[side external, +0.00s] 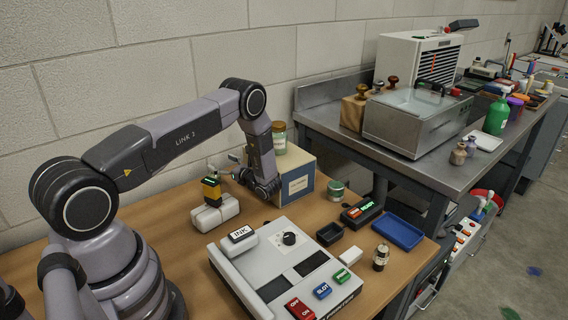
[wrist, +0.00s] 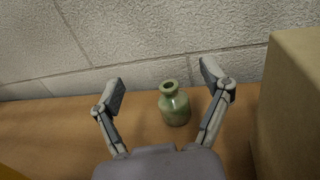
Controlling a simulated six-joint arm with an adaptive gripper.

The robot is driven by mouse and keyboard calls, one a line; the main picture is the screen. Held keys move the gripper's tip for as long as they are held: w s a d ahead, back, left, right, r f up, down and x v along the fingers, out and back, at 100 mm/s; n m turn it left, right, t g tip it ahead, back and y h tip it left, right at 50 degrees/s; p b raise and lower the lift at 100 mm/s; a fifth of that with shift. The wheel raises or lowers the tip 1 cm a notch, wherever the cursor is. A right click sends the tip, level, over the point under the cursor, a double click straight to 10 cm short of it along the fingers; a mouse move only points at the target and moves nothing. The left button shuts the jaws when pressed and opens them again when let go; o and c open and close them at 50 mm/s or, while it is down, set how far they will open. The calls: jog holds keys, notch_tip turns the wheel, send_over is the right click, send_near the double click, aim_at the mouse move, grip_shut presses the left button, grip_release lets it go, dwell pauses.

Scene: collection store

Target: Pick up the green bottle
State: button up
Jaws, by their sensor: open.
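The green bottle (wrist: 175,105) is a small, glossy, round-shouldered bottle with an open neck. It stands upright on the wooden table near the wall in the wrist view. My gripper (wrist: 161,83) is open, with one finger on each side of the bottle. The bottle sits nearer the right finger, and clear gaps show on both sides in the picture. In the side external view my gripper (side external: 233,167) is low beside the box, partly covered by my wrist. I cannot make out the small bottle there.
A cardboard box (wrist: 292,105) stands close on the right; in the side view this box (side external: 299,183) carries a jar (side external: 279,138). A control panel (side external: 285,262) fills the table front. A green pump bottle (side external: 497,116) stands on the far bench.

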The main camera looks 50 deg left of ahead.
aim_at(214, 176)
notch_tip(214, 176, down, 5)
jog(key=shift+f, duration=0.2)
jog(key=x, duration=0.5)
jog(key=shift+f, duration=0.3)
jog(key=shift+c, duration=0.3)
jog(key=c, duration=1.3)
